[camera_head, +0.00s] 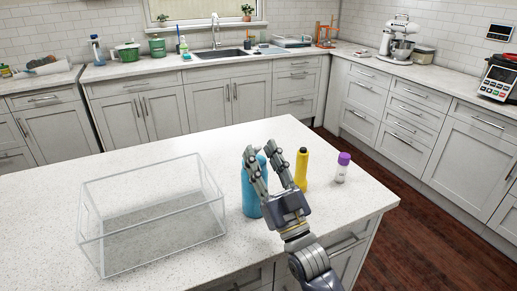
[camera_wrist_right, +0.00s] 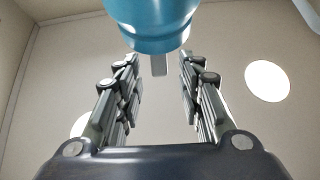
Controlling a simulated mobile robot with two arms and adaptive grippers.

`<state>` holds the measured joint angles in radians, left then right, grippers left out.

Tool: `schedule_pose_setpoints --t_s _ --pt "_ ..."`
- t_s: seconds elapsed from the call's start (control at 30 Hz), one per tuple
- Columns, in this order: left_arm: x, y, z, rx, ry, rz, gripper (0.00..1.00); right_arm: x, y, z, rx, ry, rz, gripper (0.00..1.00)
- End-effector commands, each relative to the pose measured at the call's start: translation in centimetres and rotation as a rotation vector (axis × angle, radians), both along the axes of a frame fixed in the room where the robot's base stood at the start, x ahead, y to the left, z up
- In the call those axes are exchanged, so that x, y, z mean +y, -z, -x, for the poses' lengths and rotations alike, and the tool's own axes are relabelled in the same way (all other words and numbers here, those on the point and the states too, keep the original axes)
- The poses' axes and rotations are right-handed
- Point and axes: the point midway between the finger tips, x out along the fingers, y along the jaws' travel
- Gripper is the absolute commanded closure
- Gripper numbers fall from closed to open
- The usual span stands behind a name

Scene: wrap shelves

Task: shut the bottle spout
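A blue bottle (camera_head: 249,199) stands upright on the white island counter, partly hidden behind my right gripper (camera_head: 261,151). The gripper's two fingers are spread apart, with the bottle's top showing between and behind them. In the right wrist view the blue bottle (camera_wrist_right: 152,22) fills the top middle. A small grey piece that looks like the spout (camera_wrist_right: 159,65) sticks out from its end, between the open fingers and apart from both. How far the spout is tilted is hard to tell. My left gripper is not in view.
A yellow bottle (camera_head: 301,169) and a clear bottle with a purple cap (camera_head: 342,168) stand to the right of the gripper. An empty transparent box (camera_head: 153,205) sits to the left. The island's rear part is clear. Cabinets and a sink are farther back.

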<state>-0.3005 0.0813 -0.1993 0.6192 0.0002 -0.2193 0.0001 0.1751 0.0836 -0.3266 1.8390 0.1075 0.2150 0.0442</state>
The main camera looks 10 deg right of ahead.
Motion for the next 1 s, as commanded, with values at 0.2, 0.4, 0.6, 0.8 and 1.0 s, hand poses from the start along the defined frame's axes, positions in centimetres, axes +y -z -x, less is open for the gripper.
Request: schedule_pose_setpoints --t_s 0.2,0.4,0.6,0.8,1.0 --pt "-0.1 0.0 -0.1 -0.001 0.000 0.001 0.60 -1.4 2.8 3.4 0.004 0.001 0.003 0.65" --pt "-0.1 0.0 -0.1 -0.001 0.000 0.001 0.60 -2.4 4.6 5.9 0.003 0.001 0.002 0.65" --pt "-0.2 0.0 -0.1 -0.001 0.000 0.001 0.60 -2.8 5.5 7.0 0.002 0.000 0.001 0.65" --pt "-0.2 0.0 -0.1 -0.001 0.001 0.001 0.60 -2.9 5.5 7.2 0.000 0.001 0.001 0.65" --pt "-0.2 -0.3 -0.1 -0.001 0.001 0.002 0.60 -2.8 5.3 7.2 0.005 -0.001 0.003 0.65"
